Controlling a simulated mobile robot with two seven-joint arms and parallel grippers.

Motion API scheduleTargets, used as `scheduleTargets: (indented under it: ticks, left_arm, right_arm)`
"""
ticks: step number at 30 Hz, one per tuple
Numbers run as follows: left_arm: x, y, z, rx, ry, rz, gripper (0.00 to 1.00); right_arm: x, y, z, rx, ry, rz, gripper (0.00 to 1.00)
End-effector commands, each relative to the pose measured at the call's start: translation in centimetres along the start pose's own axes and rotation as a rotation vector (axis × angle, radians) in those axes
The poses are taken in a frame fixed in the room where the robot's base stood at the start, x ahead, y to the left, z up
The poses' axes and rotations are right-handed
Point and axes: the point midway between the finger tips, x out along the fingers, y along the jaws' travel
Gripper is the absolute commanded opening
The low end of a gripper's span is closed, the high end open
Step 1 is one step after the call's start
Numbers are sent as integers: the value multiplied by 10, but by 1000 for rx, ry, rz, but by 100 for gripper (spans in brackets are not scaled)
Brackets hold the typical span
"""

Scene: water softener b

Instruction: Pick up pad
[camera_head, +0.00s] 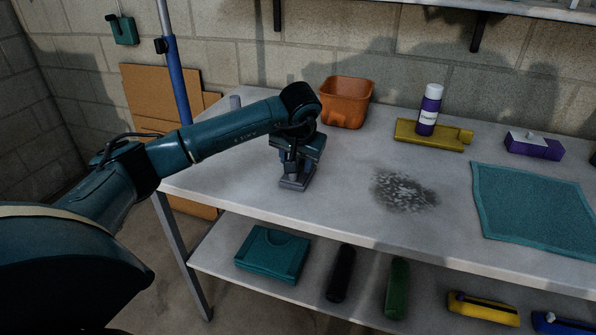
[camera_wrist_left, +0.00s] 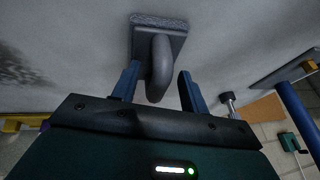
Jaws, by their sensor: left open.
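The pad (camera_head: 296,183) is a grey block with a grey loop handle, lying on the worktable (camera_head: 330,215) near its left end. In the left wrist view, the pad (camera_wrist_left: 178,25) shows a rough, speckled edge and its curved handle in front. My left gripper (camera_head: 292,163) points down over the pad. In the left wrist view, my left gripper (camera_wrist_left: 158,70) is open, with one blue finger on each side of the handle. Gaps show between handle and fingers. The gripper hides part of the pad in the head view. My right gripper is in neither view.
A dark stain (camera_head: 404,190) marks the table right of the pad. An orange bin (camera_head: 346,102) stands behind, with a purple-and-white bottle (camera_head: 429,110) on a yellow tray (camera_head: 410,133). A teal cloth (camera_head: 535,210) lies at right. A lower shelf (camera_head: 225,245) holds several items.

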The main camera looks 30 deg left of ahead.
Motion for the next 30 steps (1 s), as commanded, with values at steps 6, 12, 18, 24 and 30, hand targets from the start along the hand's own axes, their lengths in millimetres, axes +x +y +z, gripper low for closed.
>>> scheduleTargets:
  ticks: [6,12,18,24,30]
  left_arm:
    - [2,0,0,0,2,1,44]
    - [2,0,0,0,1,1,30]
    - [2,0,0,0,1,1,14]
    - [2,0,0,0,1,1,0]
    - [2,0,0,0,2,1,0]
  right_arm:
    - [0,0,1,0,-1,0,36]
    - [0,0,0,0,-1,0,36]
    - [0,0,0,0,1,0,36]
    - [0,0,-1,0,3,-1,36]
    - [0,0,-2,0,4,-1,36]
